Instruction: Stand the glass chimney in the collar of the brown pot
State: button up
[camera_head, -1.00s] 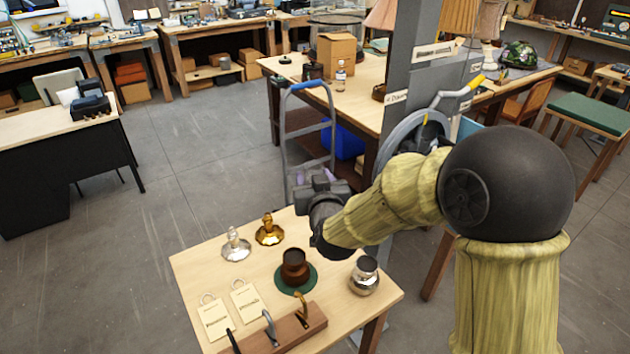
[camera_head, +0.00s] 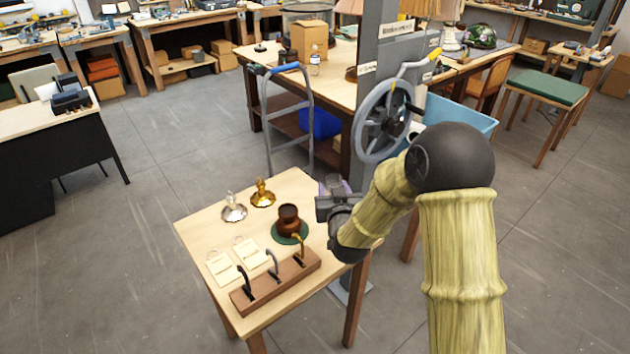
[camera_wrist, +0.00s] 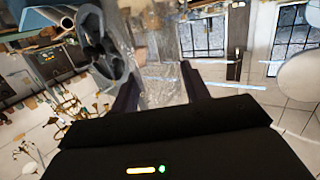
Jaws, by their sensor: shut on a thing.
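The brown pot (camera_head: 289,218) stands upright on a round green mat (camera_head: 303,237) on the small wooden table, its dark collar open and empty on top. My gripper (camera_head: 334,186) is just to the right of the pot in the head view, over the table's right edge. In the wrist view, the clear glass chimney (camera_wrist: 160,78) sits between the two dark fingers (camera_wrist: 160,95), which are shut on it. The glass is hard to make out in the head view, and its exact tilt is unclear.
A wooden block with hooks (camera_head: 275,282) lies in front of the pot, with two paper tags (camera_head: 235,260) left of it. A silver base (camera_head: 234,208) and a gold base (camera_head: 262,194) stand behind. A grey post with a wheel (camera_head: 385,120) rises beyond my arm.

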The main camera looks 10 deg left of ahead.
jog(key=d+f+m+h+b, duration=0.2)
jog(key=d+f+h, duration=0.1)
jog(key=d+f, duration=1.5)
jog(key=s+d+f+h+b, duration=0.1)
jog(key=s+d+f+b, duration=0.1)
jog(key=f+b, duration=0.3)
jog(key=s+d+f+m+t+b, duration=0.1)
jog(key=f+b, duration=0.4)
jog(key=f, duration=0.8)
jog(key=s+d, duration=0.1)
jog(key=d, duration=0.1)
jog(key=shift+s+d+f+h+b, duration=0.3)
jog(key=shift+s+d+f+h, duration=0.05)
jog(key=shift+h, duration=0.05)
jog(key=shift+a, duration=0.1)
